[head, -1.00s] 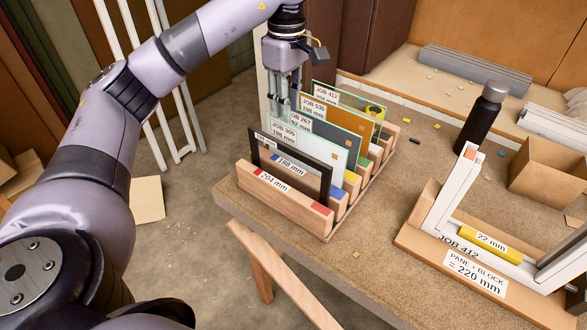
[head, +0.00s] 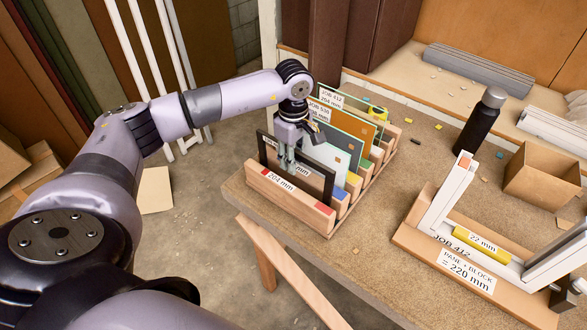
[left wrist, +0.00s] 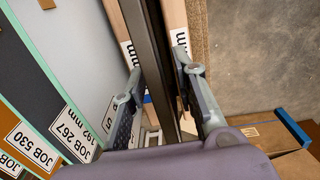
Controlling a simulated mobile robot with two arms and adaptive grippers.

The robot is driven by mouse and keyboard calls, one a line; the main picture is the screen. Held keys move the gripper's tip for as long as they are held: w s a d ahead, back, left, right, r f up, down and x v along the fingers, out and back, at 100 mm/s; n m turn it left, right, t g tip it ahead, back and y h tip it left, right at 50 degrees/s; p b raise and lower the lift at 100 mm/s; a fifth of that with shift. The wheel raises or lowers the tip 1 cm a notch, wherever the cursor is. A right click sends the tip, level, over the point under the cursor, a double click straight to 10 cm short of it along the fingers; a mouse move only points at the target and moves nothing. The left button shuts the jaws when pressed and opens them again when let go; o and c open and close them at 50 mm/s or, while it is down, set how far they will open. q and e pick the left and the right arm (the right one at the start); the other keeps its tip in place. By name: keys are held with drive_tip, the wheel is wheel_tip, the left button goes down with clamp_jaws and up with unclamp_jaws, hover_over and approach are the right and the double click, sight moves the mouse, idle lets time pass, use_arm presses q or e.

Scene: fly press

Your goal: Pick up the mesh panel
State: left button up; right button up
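The mesh panel (head: 329,189), with a thin black frame, stands upright in the front slot of the wooden rack (head: 290,204), behind the rail marked 204 mm. Its infill is hard to make out. My left gripper (head: 288,163) points down at the panel's top edge. In the left wrist view, the dark frame (left wrist: 152,48) runs between the two fingers (left wrist: 158,75), one on each side. A gap shows between the left finger and the frame; the right finger is close to it. The gripper looks open. My right gripper is not in view.
Several other panels, including a pale one (head: 329,157) and an orange one (head: 347,128), stand close behind. A wooden fixture (head: 415,238) with a white frame and yellow block lies to the right. A black bottle (head: 480,119) and cardboard box (head: 541,177) stand beyond it.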

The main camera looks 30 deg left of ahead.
use_arm(q)
drive_tip(key=shift+f, duration=0.5)
clamp_jaws()
idle(0.5)
